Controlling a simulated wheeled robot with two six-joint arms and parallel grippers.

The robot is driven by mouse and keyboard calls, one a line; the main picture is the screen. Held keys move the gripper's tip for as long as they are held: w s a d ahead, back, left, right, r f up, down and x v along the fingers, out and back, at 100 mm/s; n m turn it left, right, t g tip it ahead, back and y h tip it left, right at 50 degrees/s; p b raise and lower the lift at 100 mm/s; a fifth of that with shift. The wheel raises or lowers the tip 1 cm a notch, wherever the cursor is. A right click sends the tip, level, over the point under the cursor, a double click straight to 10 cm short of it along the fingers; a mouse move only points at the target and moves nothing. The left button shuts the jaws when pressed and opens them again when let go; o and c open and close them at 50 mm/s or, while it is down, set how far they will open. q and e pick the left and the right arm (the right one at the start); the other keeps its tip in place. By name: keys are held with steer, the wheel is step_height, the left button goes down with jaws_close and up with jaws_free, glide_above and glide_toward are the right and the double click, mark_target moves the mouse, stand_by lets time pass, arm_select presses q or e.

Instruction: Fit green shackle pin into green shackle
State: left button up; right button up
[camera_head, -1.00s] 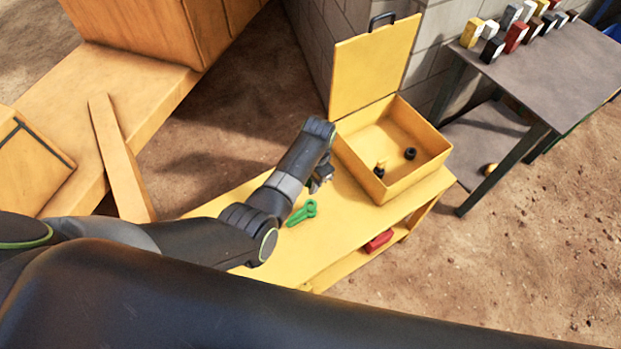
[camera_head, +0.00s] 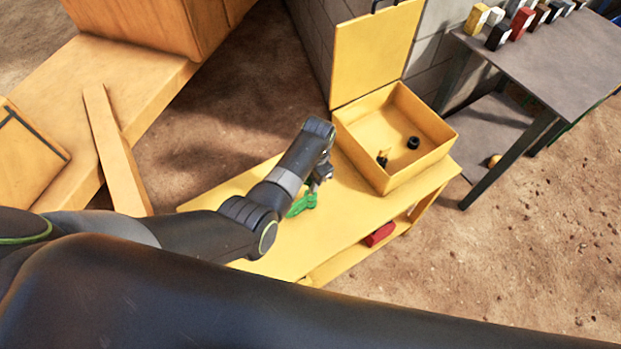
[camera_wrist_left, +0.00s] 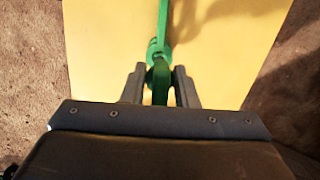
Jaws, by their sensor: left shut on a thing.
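My left gripper (camera_head: 322,178) is over the yellow bench, close to the green parts. In the left wrist view its two fingers (camera_wrist_left: 159,88) are shut on a green piece, which appears to be the green shackle pin (camera_wrist_left: 160,80). Just beyond the fingertips is a rounded green part with a bar running to the top edge, likely the green shackle (camera_wrist_left: 158,47). In the head view the green shackle (camera_head: 303,204) shows beside the gripper, partly hidden by it. I cannot tell whether the pin is in the shackle's hole. My right gripper is not in view.
An open yellow box (camera_head: 419,162) with a raised lid and small dark parts inside stands on the yellow bench (camera_head: 335,225). A red object (camera_head: 379,234) lies on the shelf below. A grey table (camera_head: 555,65) with several blocks is at the upper right.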

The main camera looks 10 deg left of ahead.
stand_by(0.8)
arm_select(q)
steer(key=shift+r+p, duration=0.1)
steer(key=shift+p, duration=0.55)
stand_by(0.5)
steer(key=shift+f+b, duration=2.25)
steer(key=shift+f, duration=0.65)
steer(key=o, duration=1.1)
steer(key=shift+r, duration=0.1)
steer(key=shift+r, duration=0.3)
steer(key=r, duration=0.5)
steer(key=w+d+r, duration=0.1)
steer(key=r, duration=1)
steer(key=shift+w+d+r+p, duration=0.15)
steer(key=shift+w+r+p, duration=0.1)
steer(key=shift+w+p, duration=0.15)
steer(key=shift+s+f, duration=0.1)
steer(key=shift+s, duration=0.05)
